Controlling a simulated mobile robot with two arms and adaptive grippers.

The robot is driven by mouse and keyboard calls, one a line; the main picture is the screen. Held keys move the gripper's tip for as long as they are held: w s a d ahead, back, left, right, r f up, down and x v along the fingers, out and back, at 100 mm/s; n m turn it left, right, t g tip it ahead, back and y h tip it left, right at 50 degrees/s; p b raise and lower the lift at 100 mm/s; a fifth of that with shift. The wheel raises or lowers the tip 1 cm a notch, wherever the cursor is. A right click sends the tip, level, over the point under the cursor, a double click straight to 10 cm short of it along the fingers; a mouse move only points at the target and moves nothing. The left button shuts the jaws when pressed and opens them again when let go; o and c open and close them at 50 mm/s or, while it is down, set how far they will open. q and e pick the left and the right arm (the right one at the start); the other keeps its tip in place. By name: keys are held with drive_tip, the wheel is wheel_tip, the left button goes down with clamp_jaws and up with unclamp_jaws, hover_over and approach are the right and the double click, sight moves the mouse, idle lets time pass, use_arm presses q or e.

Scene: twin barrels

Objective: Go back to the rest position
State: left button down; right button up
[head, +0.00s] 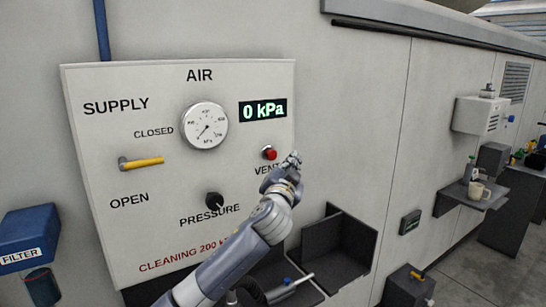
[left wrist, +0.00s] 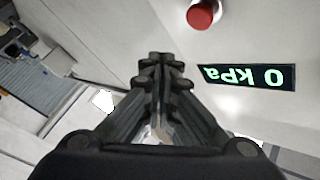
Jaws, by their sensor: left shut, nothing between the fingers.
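My left gripper (head: 292,162) is shut and empty, its tip just right of the red VENT button (head: 269,153) on the white AIR panel (head: 85,225). Whether it touches the panel is hard to tell. In the left wrist view its fingers (left wrist: 162,65) are closed together, apart from the red button (left wrist: 203,13) in the picture. The display (head: 263,111) reads 0 kPa. The yellow supply handle (head: 143,163) lies sideways between CLOSED and OPEN. The black pressure knob (head: 214,200) sits below the round gauge (head: 204,127). My right gripper is not in view.
A dark open bin (head: 345,250) is below right of the panel, partly behind my left arm. A blue filter box (head: 30,237) hangs at the left. The wall between bin and shelf is mostly bare.

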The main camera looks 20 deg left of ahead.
use_arm(q)
drive_tip(key=s+d+f+n+g, duration=0.1)
drive_tip(key=s+f+g, duration=0.1)
drive_tip(key=s+f, duration=0.6)
drive_tip(key=s+f+n+g+h, duration=0.1)
drive_tip(key=s+f+g, duration=0.25)
drive_tip(key=f, duration=0.85)
drive_tip(key=s+d+f+g, duration=0.1)
drive_tip(key=s+f+g, duration=0.1)
drive_tip(key=s+f, duration=0.6)
drive_tip(key=s+a+f+n+g+h, duration=0.1)
drive_tip(key=s+f+g, duration=0.3)
drive_tip(key=s+f, duration=0.75)
drive_tip(key=s+f+n+g+h, duration=0.1)
drive_tip(key=s+f+g, duration=0.4)
drive_tip(key=s, duration=1.4)
wheel_tip(320, 180, down, 27)
drive_tip(key=s+b, duration=0.1)
drive_tip(key=b, duration=0.1)
drive_tip(key=s+a+f+g+b, duration=0.1)
drive_tip(key=s+a+f+g, duration=0.1)
drive_tip(key=s+f, duration=1.5)
drive_tip(key=shift+s+a+f+y+b, duration=0.2)
drive_tip(key=shift+a+f+y+b, duration=0.15)
drive_tip(key=shift+a, duration=0.25)
